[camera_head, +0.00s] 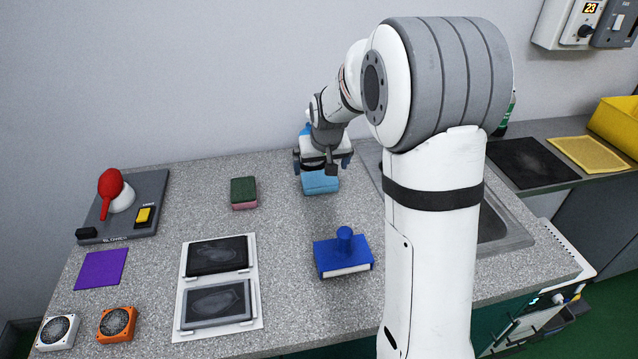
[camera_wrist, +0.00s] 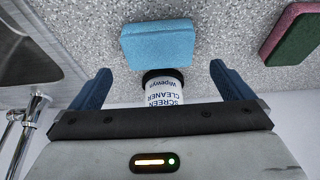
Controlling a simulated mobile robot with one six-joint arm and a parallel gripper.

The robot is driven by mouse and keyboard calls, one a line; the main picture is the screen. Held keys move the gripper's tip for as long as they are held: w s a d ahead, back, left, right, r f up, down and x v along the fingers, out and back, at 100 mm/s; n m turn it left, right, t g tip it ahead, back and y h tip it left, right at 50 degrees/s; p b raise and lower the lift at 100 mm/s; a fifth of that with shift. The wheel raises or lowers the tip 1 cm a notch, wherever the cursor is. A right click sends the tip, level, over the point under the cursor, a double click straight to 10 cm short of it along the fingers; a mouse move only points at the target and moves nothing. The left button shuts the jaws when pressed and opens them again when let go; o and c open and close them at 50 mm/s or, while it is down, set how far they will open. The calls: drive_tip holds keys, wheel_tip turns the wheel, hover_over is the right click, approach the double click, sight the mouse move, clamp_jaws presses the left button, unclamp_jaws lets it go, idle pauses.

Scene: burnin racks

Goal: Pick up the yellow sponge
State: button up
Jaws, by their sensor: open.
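I see no block-shaped yellow sponge in either view. A light blue sponge (camera_head: 320,181) lies on the grey speckled counter, just in front of and below my gripper (camera_head: 323,164); it also shows in the wrist view (camera_wrist: 158,43). My gripper is open and empty, fingers apart, above the counter in the wrist view (camera_wrist: 160,80). A screen cleaner bottle (camera_wrist: 163,90) shows between the fingers in that view, partly hidden by the gripper body. A green and pink sponge (camera_head: 244,192) lies to the left, also in the wrist view (camera_wrist: 292,33).
A flat yellow textured pad (camera_head: 588,153) lies at the right by a black mat (camera_head: 530,162) and yellow bin (camera_head: 615,125). A blue handled block (camera_head: 343,255), white tray (camera_head: 250,318), purple square (camera_head: 101,268) and red-handled device (camera_head: 112,190) occupy the counter. A sink (camera_head: 505,228) is partly hidden by my arm.

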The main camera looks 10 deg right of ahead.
sight(320, 178)
drive_tip(key=x, duration=0.6)
drive_tip(key=shift+f+p, duration=0.3)
drive_tip(key=shift+p, duration=0.1)
drive_tip(key=c, duration=0.9)
drive_tip(key=shift+o, duration=0.2)
drive_tip(key=shift+r, duration=0.15)
drive_tip(key=shift+s+r, duration=0.1)
drive_tip(key=shift+r, duration=0.4)
drive_tip(key=s+b, duration=0.2)
drive_tip(key=s, duration=0.6)
wheel_tip(320, 178, up, 14)
